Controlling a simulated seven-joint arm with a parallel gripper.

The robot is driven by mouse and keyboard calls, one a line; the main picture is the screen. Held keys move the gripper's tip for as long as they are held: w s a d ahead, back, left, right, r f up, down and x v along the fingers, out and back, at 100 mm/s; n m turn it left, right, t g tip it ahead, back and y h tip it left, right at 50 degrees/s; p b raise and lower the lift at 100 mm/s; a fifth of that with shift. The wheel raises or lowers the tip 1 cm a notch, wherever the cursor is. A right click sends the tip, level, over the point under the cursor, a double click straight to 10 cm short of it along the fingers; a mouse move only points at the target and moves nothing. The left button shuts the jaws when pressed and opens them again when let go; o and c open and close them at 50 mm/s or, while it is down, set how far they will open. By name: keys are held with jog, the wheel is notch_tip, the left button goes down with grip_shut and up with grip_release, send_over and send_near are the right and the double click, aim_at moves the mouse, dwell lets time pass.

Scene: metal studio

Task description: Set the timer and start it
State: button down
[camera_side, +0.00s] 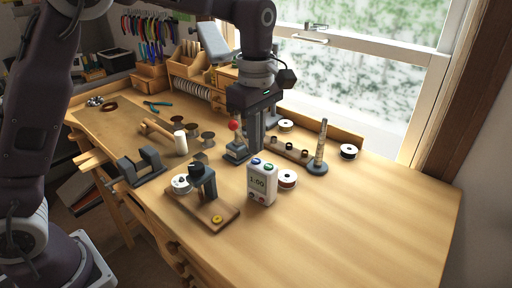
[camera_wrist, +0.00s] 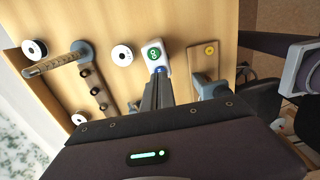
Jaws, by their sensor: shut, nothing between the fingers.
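The white timer (camera_side: 262,185) stands upright on the bench, with a display that seems to read 5:00. On its top are a blue button (camera_side: 255,161) and a green button (camera_side: 268,166). The wrist view shows the green button (camera_wrist: 154,54) clearly, while the blue button (camera_wrist: 160,70) is partly hidden by my fingertips. My gripper (camera_side: 256,152) is shut and empty, pointing down just over the blue button. Whether the tips touch it, I cannot tell. The fingers also show in the wrist view (camera_wrist: 160,80).
A wooden base (camera_side: 215,212) with a dark post and yellow disc stands left of the timer. A white spool (camera_side: 287,180) is close on its right. Behind are a red-knobbed device (camera_side: 235,126) and a tapered ring post (camera_side: 320,150). The front right bench is clear.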

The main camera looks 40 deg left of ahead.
aim_at(255, 161)
jog(key=shift+f, duration=1.05)
jog(key=shift+f, duration=0.1)
jog(key=shift+s+f, duration=0.15)
jog(key=shift+f, duration=0.7)
notch_tip(255, 161, up, 15)
jog(key=shift+w+r, duration=0.15)
jog(key=shift+w, duration=0.1)
jog(key=d, duration=0.3)
jog(key=shift+w+d+r, duration=0.15)
jog(key=shift+d+r, duration=0.05)
jog(key=shift+r, duration=0.1)
